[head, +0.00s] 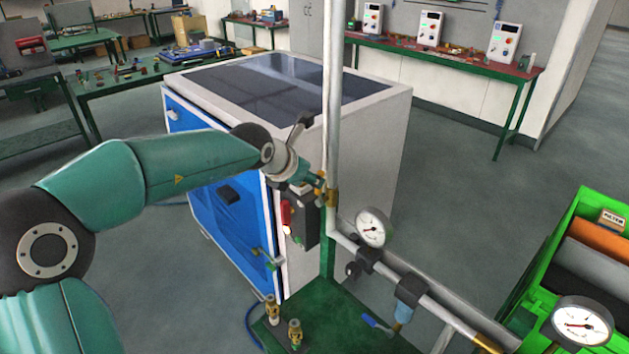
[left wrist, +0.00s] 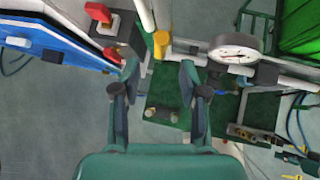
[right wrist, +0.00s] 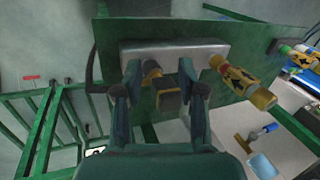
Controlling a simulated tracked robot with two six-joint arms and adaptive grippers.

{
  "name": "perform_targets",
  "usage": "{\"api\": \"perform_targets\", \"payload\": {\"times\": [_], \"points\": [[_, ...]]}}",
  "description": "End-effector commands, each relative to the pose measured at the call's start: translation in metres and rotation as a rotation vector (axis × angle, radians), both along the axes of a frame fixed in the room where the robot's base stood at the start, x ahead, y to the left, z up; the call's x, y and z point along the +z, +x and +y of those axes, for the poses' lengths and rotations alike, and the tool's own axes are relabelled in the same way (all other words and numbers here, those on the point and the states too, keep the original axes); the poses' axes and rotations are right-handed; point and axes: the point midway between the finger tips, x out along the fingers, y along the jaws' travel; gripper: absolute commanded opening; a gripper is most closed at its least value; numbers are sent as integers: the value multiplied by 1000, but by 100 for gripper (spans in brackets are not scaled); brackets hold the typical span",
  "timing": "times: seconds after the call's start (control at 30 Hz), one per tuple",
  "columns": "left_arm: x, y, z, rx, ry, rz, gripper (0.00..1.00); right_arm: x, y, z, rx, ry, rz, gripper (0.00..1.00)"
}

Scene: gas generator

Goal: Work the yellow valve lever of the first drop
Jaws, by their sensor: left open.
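A yellow-brass valve fitting (head: 331,197) sits on the upright pipe (head: 333,110); it also shows in the left wrist view (left wrist: 161,45), ahead of the fingers.
A dark box with a red switch (head: 286,213) is close to the left gripper, beside the blue-doored cabinet (head: 232,215). A gauge (head: 373,228) and filter bowl (head: 408,298) are on the lower pipe. A green crate (head: 545,262) stands right. Brass fittings (head: 272,308) stand on the green base.

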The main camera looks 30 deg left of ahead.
Motion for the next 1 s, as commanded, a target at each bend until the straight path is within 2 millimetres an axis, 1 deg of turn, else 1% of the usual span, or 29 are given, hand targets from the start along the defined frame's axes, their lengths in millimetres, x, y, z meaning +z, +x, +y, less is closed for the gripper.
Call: {"api": "perform_targets", "payload": {"times": [0.03, 0.1, 0.23, 0.4, 0.6, 0.63, 0.7, 0.77, 0.8, 0.87, 0.9, 0.97, 1.0], "points": [[8, -8, 0, 0, 0, -3, 43, 0, 0, 0, 0, 0, 0, 40], [15, -16, 0, 0, 0, -2, 43, 0, 0, 0, 0, 0, 0, 40], [24, -27, 0, 0, 0, 1, 43, 0, 0, 0, 0, 0, 0, 40], [28, -33, 0, 0, 0, 2, 43, 0, 0, 0, 0, 0, 0, 40], [28, -33, 0, 0, 0, 3, 43, -1, 0, 0, 0, 0, 0, 40], [28, -33, 0, 0, 0, 3, 40, -1, 0, 0, 0, 0, 0, 40], [27, -33, 0, -2, 5, 6, 28, -1, 0, 0, 0, 0, 0, 40], [21, -33, 1, -9, 19, 16, 18, -1, 0, 0, 0, 0, 0, 40], [14, -32, 1, -18, 39, 28, 12, -1, 0, 0, 0, 0, 0, 40], [0, -32, 3, -38, 83, 54, 2, -2, 0, 0, 0, 0, 0, 40], [-13, -33, 4, -59, 123, 78, 0, -2, 0, 0, 0, 0, 0, 40], [-37, -33, 6, -103, 200, 120, 0, -3, 0, 0, 0, 0, 0, 40], [-55, -34, 7, -142, 261, 154, 0, -3, 0, 0, 0, 0, 0, 40]]}}
